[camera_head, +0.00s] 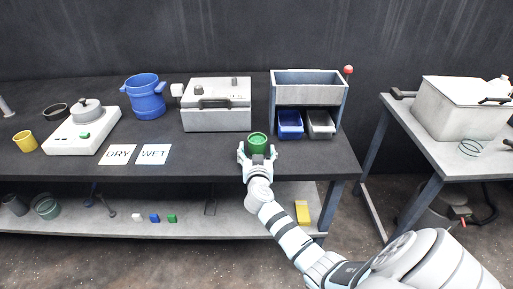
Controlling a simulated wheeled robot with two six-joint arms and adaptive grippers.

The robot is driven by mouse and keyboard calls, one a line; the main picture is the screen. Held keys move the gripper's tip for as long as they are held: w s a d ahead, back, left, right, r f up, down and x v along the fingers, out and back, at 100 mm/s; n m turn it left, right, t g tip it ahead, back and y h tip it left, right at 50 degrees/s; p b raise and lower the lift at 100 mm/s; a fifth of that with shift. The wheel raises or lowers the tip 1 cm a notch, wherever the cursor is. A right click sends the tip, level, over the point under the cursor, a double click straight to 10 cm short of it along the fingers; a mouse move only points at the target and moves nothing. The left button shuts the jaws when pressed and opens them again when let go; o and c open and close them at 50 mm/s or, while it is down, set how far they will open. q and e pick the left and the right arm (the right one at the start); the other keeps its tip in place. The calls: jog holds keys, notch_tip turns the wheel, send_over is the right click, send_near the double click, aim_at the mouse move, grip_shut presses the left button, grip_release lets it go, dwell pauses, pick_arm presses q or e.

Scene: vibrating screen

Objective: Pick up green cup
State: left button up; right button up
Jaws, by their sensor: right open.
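A small green cup (257,141) stands on the dark table near its front edge, left of the blue tray. My right gripper (257,153) reaches in from the lower right and is open. Its fingers lie at the near side of the cup, one toward each side of it. The cup's lower part is partly hidden by the gripper, and I cannot tell whether the fingers touch it. My left gripper is not in view.
Behind the cup is a grey box machine (217,118). To the right is a hopper (308,91) above a blue tray (290,124) and a grey tray (320,124). DRY (117,154) and WET (154,154) cards lie left. A yellow cup (25,141) stands far left.

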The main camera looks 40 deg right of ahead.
jog(key=shift+w+d+f, duration=0.15)
jog(key=shift+w, duration=0.05)
jog(key=c, duration=1.3)
